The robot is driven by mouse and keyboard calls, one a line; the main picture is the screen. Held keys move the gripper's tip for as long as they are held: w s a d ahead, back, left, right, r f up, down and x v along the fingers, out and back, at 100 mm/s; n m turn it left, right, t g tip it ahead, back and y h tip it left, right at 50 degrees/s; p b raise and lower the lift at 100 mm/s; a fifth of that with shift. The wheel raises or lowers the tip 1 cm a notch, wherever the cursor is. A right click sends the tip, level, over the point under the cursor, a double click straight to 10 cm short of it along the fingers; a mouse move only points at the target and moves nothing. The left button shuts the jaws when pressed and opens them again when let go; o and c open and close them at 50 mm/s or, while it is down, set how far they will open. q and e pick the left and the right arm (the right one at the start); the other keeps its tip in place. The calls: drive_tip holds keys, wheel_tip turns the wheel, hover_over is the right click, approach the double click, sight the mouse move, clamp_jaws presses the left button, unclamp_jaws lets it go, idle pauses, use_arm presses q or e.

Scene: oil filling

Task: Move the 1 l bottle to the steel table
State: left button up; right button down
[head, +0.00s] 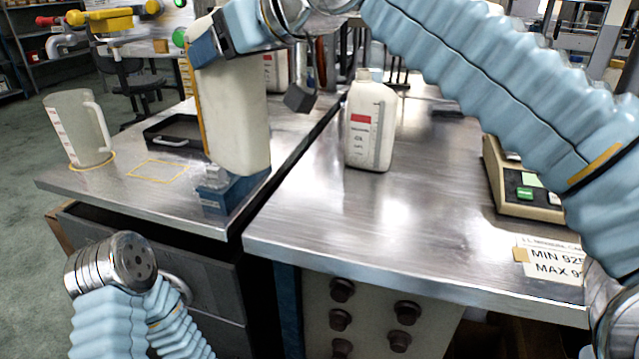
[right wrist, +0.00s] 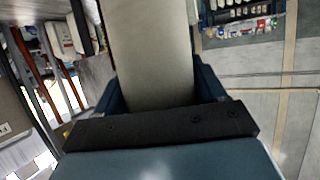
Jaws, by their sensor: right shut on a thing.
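A tall cream bottle (head: 237,120) hangs from my right gripper (head: 222,42), over the front right corner of the left table. The right gripper is shut on its upper part. In the right wrist view the bottle's plain side (right wrist: 152,55) stands between the blue fingers. No label shows on it, so I cannot tell its size. Its lower end overlaps a blue block; I cannot tell whether they touch. A white bottle with a red label (head: 370,128) stands upright on the steel table (head: 330,225). My left gripper is out of view.
A clear jug (head: 78,130) stands at the left table's far left. A black tray (head: 172,135) and the blue block (head: 232,190) are on that table. A scale (head: 522,185) and a paper sign (head: 548,262) are on the steel table's right. Its front middle is clear.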

drive_tip(key=w+d+f+b, duration=0.4)
drive_tip(key=w+d+f, duration=0.3)
drive_tip(key=d+f, duration=0.5)
drive_tip(key=shift+d+f, duration=0.2)
idle(0.4)
drive_tip(key=shift+w, duration=0.1)
drive_tip(key=shift+f+b, duration=0.2)
drive_tip(key=shift+b, duration=0.1)
drive_tip(key=shift+c, duration=0.5)
unclamp_jaws()
